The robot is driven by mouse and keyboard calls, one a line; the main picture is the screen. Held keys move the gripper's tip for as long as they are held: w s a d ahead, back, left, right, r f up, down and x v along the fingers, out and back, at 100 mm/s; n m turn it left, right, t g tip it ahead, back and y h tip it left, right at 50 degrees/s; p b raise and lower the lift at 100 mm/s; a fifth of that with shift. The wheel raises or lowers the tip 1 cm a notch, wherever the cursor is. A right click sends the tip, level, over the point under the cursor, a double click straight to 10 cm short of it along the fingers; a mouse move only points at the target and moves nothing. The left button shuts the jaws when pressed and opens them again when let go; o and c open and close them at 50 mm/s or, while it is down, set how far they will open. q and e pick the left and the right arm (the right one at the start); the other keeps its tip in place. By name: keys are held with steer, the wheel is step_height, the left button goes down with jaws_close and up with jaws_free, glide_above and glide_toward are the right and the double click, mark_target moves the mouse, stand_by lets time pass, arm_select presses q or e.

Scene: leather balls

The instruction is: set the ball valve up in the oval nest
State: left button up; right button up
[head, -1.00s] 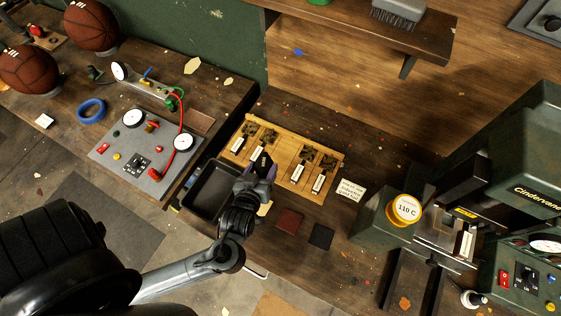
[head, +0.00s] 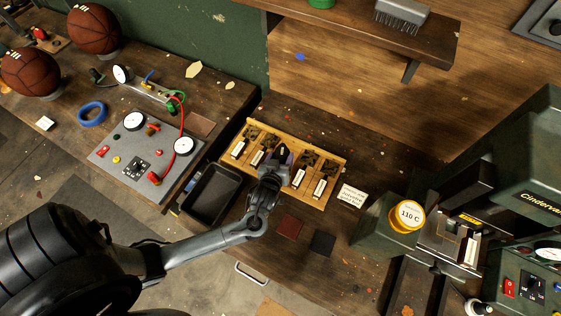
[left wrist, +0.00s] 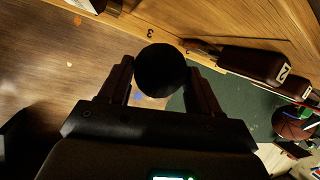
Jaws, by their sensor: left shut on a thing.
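My left gripper (head: 279,158) is over the middle of the wooden rack (head: 310,200) in the head view. In the left wrist view the gripper (left wrist: 160,80) is shut on a dark round thing (left wrist: 161,68), seen end on between the two fingers. I take it to be the ball valve, but its full shape is hidden. The rack holds several dark pieces with white labels, some left and some right of the gripper. I cannot make out which nest is oval. My right gripper is not in view.
A black tray (head: 186,208) stands left of the rack. A dark red pad (head: 290,227) and a black pad (head: 322,242) lie in front. A white card (head: 352,196) and the green press (head: 525,150) are to the right. A shelf (head: 340,22) overhangs behind.

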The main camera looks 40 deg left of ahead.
arm_select(q)
steer(key=shift+f, duration=1.2)
steer(key=shift+f, duration=0.1)
steer(key=o, duration=1.1)
steer(key=shift+f, duration=0.1)
